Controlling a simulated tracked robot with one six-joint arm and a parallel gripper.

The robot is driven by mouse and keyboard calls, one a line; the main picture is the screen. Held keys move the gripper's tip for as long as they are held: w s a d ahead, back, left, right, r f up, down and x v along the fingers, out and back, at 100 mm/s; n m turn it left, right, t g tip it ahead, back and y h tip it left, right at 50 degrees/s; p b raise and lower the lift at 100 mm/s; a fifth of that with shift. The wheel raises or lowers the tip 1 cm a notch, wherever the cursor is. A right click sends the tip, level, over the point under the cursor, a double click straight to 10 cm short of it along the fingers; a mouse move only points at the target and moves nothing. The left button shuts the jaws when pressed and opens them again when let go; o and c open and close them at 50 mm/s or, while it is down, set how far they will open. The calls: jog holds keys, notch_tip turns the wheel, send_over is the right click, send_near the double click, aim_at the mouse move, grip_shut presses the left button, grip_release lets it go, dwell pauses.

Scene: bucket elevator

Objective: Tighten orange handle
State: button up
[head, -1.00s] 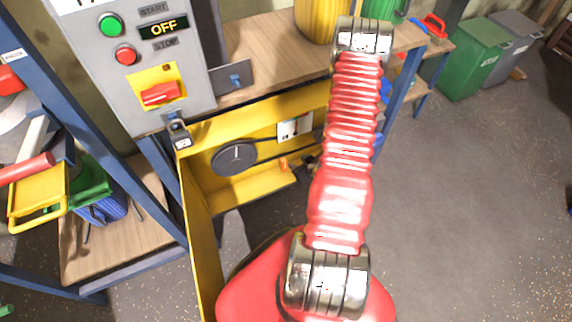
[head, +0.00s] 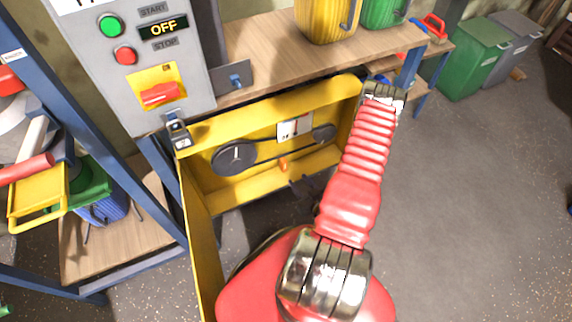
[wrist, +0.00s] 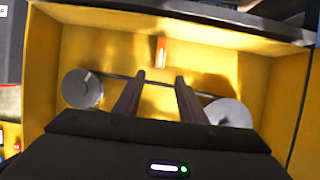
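The orange handle (head: 283,163) sits at the lower wall of the open yellow housing, below the belt, in the head view. In the wrist view the orange handle (wrist: 161,52) stands upright at the top middle, beyond the fingertips. My gripper (wrist: 159,80) is open and empty. Its two dark fingers point towards the handle, one on each side of its line, with a gap between fingertips and handle.
A large dark pulley (head: 235,157) and a small pulley (head: 324,133) carry a belt inside the yellow housing (head: 260,115). The control panel (head: 110,75) reads OFF. A padlock (head: 178,133) hangs at the housing's upper left corner.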

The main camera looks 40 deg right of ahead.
aim_at(285, 165)
jog(key=shift+w, duration=0.15)
jog(key=x, duration=1.3)
jog(key=shift+w+f, duration=0.2)
jog(key=shift+w, duration=0.05)
jog(key=shift+c, duration=0.3)
